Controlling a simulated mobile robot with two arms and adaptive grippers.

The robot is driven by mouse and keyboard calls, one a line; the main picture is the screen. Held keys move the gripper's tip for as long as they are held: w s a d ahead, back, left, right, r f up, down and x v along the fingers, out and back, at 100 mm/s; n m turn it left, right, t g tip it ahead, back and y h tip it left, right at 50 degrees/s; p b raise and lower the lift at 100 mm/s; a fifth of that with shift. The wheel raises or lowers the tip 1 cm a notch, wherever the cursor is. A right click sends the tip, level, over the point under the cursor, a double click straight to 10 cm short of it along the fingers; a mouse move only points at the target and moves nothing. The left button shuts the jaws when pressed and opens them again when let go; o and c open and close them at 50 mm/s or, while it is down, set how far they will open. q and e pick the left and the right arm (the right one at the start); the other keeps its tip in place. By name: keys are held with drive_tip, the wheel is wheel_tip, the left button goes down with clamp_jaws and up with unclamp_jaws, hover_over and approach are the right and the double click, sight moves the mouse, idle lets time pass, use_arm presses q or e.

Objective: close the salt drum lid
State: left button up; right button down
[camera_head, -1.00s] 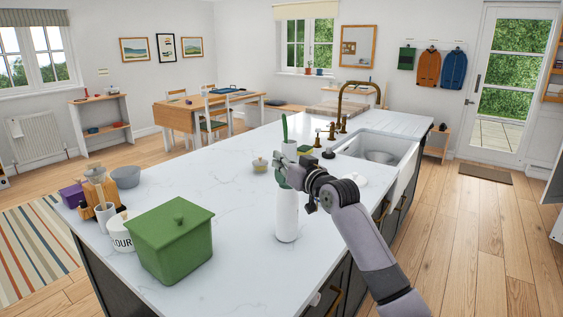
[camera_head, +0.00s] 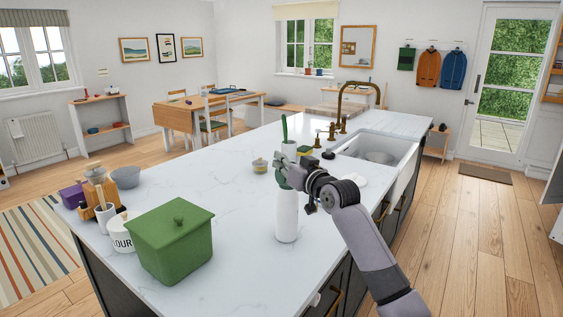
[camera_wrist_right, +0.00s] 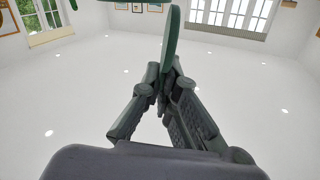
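A tall white container (camera_head: 287,217) stands on the white island top in the head view, and I take it for the salt drum. My right gripper (camera_head: 282,177) is at its top and hides part of it. A thin green piece (camera_wrist_right: 171,38) stands just past my right fingertips (camera_wrist_right: 164,88) in the wrist view, seen nearly edge-on, and looks like the raised lid. The fingers come together at their tips. I cannot tell whether they touch the green piece or how it joins the container. My left gripper is out of view.
A green lidded bin (camera_head: 172,245), a white flour pot (camera_head: 119,237) and a grey bowl (camera_head: 125,177) stand on the left of the island. A small lidded pot (camera_head: 260,166) and a sink (camera_head: 390,146) lie beyond. The middle of the island is clear.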

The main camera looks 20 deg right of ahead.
drive_tip(key=shift+w+d+f+m+p, duration=0.15)
drive_tip(key=shift+d+f+m+p, duration=0.15)
drive_tip(key=shift+d+m+p, duration=0.35)
drive_tip(key=shift+w+d+f+m, duration=0.1)
drive_tip(key=shift+d+m, duration=0.1)
drive_tip(key=shift+m, duration=0.45)
drive_tip(key=shift+w+d+f+m, duration=0.1)
drive_tip(key=shift+d+m, duration=0.1)
drive_tip(key=shift+m, duration=0.4)
drive_tip(key=m, duration=0.1)
drive_tip(key=d+f+m, duration=0.1)
drive_tip(key=m+p, duration=0.1)
drive_tip(key=shift+w+d+f+m, duration=0.2)
drive_tip(key=shift+d+m, duration=0.1)
drive_tip(key=f+m, duration=0.1)
drive_tip(key=m, duration=0.1)
drive_tip(key=d+f+m, duration=0.1)
drive_tip(key=m, duration=0.1)
drive_tip(key=shift+w+d+f+p, duration=0.1)
drive_tip(key=shift+w+d+p, duration=0.05)
drive_tip(key=shift+p, duration=0.2)
drive_tip(key=shift+d+f+m+p, duration=0.15)
drive_tip(key=shift+f+m, duration=0.45)
drive_tip(key=shift+m, duration=0.45)
drive_tip(key=shift+d+f+m+p, duration=0.15)
drive_tip(key=shift+f+m, duration=0.4)
drive_tip(key=shift+m, duration=0.5)
drive_tip(key=shift+a, duration=0.1)
